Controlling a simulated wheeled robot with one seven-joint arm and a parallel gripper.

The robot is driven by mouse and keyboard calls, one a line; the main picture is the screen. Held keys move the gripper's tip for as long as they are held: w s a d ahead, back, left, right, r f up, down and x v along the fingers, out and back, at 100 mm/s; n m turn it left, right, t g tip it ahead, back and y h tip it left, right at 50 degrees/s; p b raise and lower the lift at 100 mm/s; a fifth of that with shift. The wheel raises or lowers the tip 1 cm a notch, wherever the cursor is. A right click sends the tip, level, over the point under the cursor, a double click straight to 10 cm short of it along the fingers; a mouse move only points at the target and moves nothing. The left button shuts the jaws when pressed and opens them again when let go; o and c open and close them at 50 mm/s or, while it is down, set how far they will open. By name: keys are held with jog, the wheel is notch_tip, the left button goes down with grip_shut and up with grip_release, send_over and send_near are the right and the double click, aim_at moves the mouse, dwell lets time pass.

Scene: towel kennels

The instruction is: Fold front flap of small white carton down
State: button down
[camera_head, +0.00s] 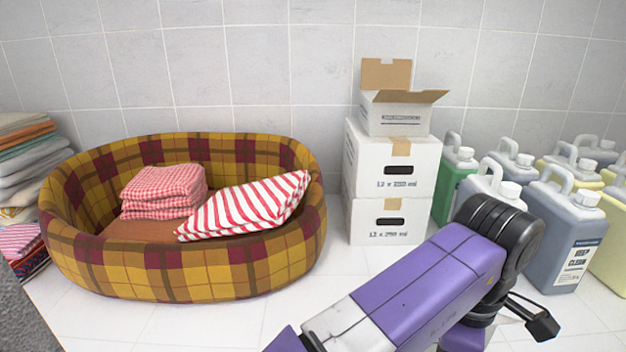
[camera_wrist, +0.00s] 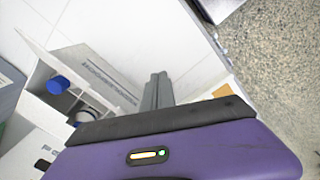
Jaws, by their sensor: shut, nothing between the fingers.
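In the head view the small white carton (camera_head: 393,119) sits upright on two stacked larger cartons. One brown-lined flap (camera_head: 386,74) stands up at its back, and another (camera_head: 410,97) juts out over its front and right. In the wrist view my gripper (camera_wrist: 158,88) is shut and empty, its grey fingers pressed together. They are beside a printed white panel (camera_wrist: 97,76) of an open carton; contact cannot be told. Bottles with a blue cap (camera_wrist: 57,84) and a white cap stand inside. I cannot tell whether this is the small carton.
Larger white cartons (camera_head: 389,221) form the stack. Several jugs (camera_head: 566,232) crowd its right. A plaid pet bed (camera_head: 185,275) with folded towels (camera_head: 165,190) and a striped cushion (camera_head: 245,207) stands left. Piled towels (camera_head: 30,165) are at the far left.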

jog(key=shift+w+p, duration=0.4)
jog(key=shift+w, duration=1.6)
jog(key=shift+w+r+p, duration=0.25)
jog(key=shift+r+p, duration=0.5)
jog(key=shift+r, duration=0.15)
jog(key=shift+w+r+p, duration=0.25)
jog(key=shift+r+p, duration=0.5)
jog(key=shift+r, duration=0.2)
jog(key=shift+w+r+p, duration=0.25)
jog(key=shift+r+p, duration=0.5)
jog(key=shift+r, duration=0.15)
jog(key=shift+r, duration=0.1)
jog(key=s+r, duration=0.3)
jog(key=r, duration=0.2)
jog(key=shift+r, duration=0.4)
